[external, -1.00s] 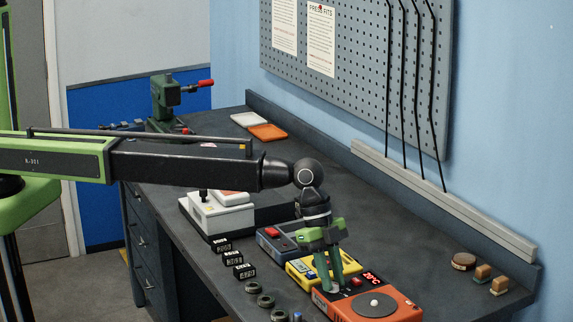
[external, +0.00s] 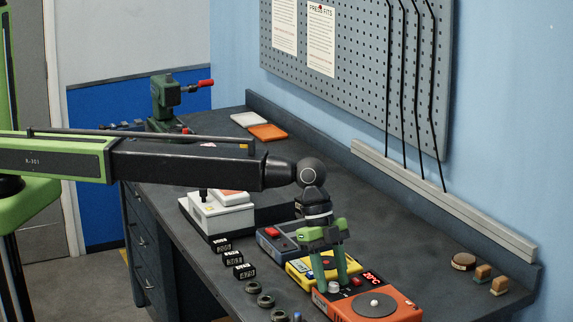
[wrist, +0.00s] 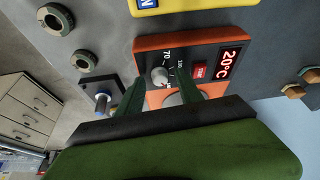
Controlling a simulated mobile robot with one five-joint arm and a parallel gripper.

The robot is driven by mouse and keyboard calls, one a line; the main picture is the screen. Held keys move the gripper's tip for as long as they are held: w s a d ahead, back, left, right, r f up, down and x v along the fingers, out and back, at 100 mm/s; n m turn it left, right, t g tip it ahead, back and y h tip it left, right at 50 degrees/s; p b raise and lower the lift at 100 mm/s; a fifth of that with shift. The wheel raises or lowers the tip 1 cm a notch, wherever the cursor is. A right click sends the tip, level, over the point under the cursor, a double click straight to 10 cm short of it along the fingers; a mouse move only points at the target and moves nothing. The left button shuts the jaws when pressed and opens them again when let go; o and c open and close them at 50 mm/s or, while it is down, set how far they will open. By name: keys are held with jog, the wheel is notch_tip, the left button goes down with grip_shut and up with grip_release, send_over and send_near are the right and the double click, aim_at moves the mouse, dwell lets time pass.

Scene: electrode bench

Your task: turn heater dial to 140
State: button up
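The orange heater (external: 393,304) stands at the near right of the bench, with a red 20°C display (external: 372,278) and a round hotplate disc on top. Its pale grey dial (external: 334,287) is on the dark panel; in the wrist view the dial (wrist: 160,77) shows beside printed marks, of which 70 and 100 are readable. My gripper (external: 332,280) points down over the panel. Its two green fingers are apart, one on either side of the dial in the wrist view (wrist: 160,78). I see gaps between the fingers and the dial; the exact fingertip height is unclear.
A red switch (wrist: 201,71) sits beside the dial. A yellow box (external: 305,271) and a blue box (external: 271,243) stand close behind the heater. The bench right of the boxes is mostly clear.

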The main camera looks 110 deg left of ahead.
jog(key=p+v, duration=1.6)
jog(key=v, duration=0.1)
jog(key=shift+r, duration=0.15)
jog(key=shift+s, duration=0.15)
